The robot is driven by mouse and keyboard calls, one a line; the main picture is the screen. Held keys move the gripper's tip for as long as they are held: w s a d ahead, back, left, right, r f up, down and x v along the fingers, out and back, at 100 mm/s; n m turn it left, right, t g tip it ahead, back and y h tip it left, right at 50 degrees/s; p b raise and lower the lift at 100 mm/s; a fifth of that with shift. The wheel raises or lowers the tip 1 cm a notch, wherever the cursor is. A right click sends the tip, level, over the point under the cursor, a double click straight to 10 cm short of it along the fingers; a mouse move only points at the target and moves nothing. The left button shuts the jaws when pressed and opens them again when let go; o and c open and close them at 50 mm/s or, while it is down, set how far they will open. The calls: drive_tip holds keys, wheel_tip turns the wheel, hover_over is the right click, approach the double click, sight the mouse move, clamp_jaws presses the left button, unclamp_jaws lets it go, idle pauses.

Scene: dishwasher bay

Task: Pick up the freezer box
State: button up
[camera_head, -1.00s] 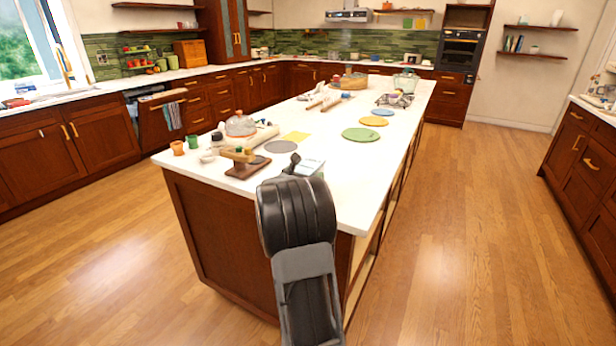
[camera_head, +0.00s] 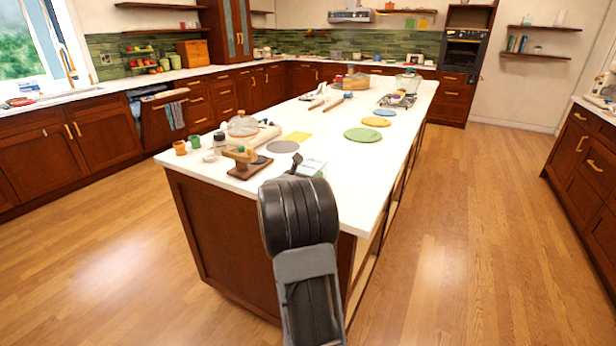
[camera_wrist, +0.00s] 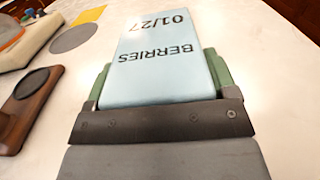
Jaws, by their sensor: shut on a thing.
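The freezer box (camera_wrist: 160,60) is a pale blue box marked "BERRIES" and "01/27", seen large in the wrist view. My gripper (camera_wrist: 160,88) is shut on it, with a green-sided finger at each long side of the box. In the head view, only part of the freezer box (camera_head: 312,167) shows past my arm, over the near end of the white island. My gripper's fingertips are mostly hidden behind my arm there. I cannot tell whether the box touches the counter.
A wooden stand (camera_head: 248,162) is left of the box, with a glass-domed dish (camera_head: 242,127) behind it. A grey round mat (camera_head: 283,146), yellow square (camera_head: 297,136) and green round mat (camera_head: 363,135) lie farther back. The counter (camera_head: 345,185) right of the box is clear.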

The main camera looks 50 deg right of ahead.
sight(307, 168)
drive_tip(key=shift+r, duration=0.65)
wheel_tip(307, 168, up, 3)
drive_tip(key=shift+s+f, duration=0.15)
drive_tip(key=shift+f, duration=0.05)
drive_tip(key=s+a+r+g, duration=0.1)
drive_tip(key=s+a+r, duration=0.1)
drive_tip(key=s+r, duration=0.4)
drive_tip(key=s+a+r, duration=0.2)
drive_tip(key=s+r, duration=0.2)
drive_tip(key=s, duration=0.4)
drive_tip(key=w+a+f+n+t+y+p, duration=0.2)
drive_tip(key=w+a+f+n+t+p, duration=0.15)
drive_tip(key=w+a, duration=0.35)
drive_tip(key=w+a+f+n+t+y+p, duration=0.2)
drive_tip(key=w+a+f+t, duration=0.25)
drive_tip(key=w+a, duration=0.2)
drive_tip(key=w+a+f+n+t+y+p, duration=0.2)
drive_tip(key=a+f+n+t+y, duration=0.1)
drive_tip(key=a, duration=0.8)
drive_tip(key=w+a+f+n+t+y+p, duration=0.2)
drive_tip(key=a+f+n+y+p, duration=0.1)
drive_tip(key=a, duration=0.9)
drive_tip(key=shift+a+f+t+y+p, duration=0.2)
drive_tip(key=shift+f+t+y+p, duration=0.15)
drive_tip(key=shift+f+y, duration=0.6)
